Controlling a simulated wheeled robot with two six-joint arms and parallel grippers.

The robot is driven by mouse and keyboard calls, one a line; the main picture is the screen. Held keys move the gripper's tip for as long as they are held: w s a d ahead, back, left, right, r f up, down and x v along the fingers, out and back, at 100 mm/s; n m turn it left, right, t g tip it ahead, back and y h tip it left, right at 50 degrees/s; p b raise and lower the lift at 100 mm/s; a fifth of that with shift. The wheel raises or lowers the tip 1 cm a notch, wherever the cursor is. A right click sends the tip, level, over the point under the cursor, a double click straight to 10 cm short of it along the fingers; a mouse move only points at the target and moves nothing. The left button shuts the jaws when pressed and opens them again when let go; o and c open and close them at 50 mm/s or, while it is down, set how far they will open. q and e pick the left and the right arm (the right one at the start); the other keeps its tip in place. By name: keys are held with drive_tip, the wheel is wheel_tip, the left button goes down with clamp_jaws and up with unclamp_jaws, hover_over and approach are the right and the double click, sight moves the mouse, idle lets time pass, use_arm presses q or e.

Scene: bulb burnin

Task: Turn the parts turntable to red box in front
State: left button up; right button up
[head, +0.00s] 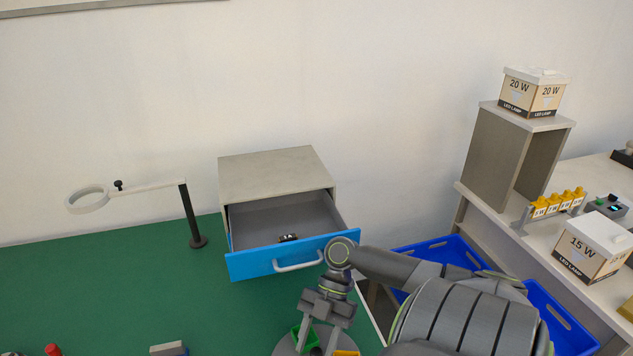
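The parts turntable (282,347) is a grey disc at the bottom edge, cut off by the frame and partly covered by my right gripper. A green box (296,336) and a yellow box (346,353) show on it. No red box is visible on the part in view. My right gripper (319,340) points down over the turntable with its two fingers spread and a gap between them. A small dark thing shows low between the fingers; I cannot tell whether they touch anything. My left gripper is out of view.
A drawer cabinet (275,170) stands behind, its blue-fronted drawer (290,258) pulled out. A ring lamp (190,215) stands left. A red object (53,350) and a grey-blue block (168,349) lie front left. Blue crates (440,250) and a side bench with lamp boxes (592,245) are right.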

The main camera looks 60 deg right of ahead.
sight(317, 351)
wheel_tip(317, 351, up, 7)
drive_tip(key=shift+f, duration=0.1)
idle(0.4)
